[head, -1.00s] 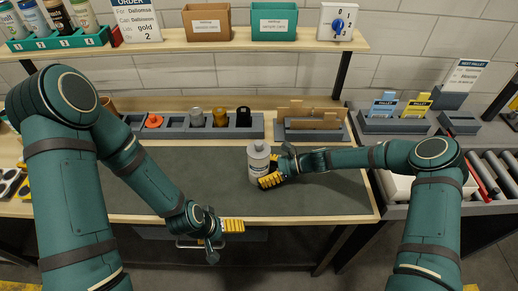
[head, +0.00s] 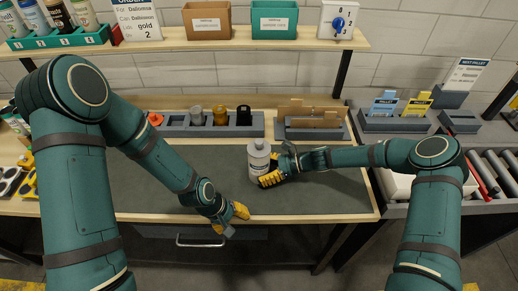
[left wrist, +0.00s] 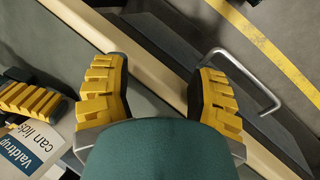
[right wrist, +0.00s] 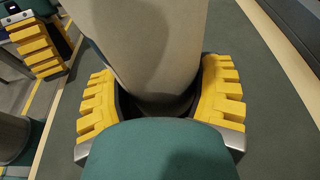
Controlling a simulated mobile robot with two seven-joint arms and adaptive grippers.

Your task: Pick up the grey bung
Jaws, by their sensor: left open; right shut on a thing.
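A grey bung (head: 197,116) stands at the left of a row in the dark rack at the back of the table, beside a brown-gold one (head: 220,115) and a black one (head: 243,115). My left gripper (head: 236,216) is open and empty over the table's front edge, well in front of the rack; in the left wrist view (left wrist: 158,88) its fingers are apart with the table edge between them. My right gripper (head: 270,179) is shut on a pale grey bottle (head: 259,162) standing on the mat; it also shows between the fingers in the right wrist view (right wrist: 160,45).
A drawer handle (head: 200,242) juts below the front edge. The dark mat (head: 320,195) is mostly clear. A shelf with bins hangs above.

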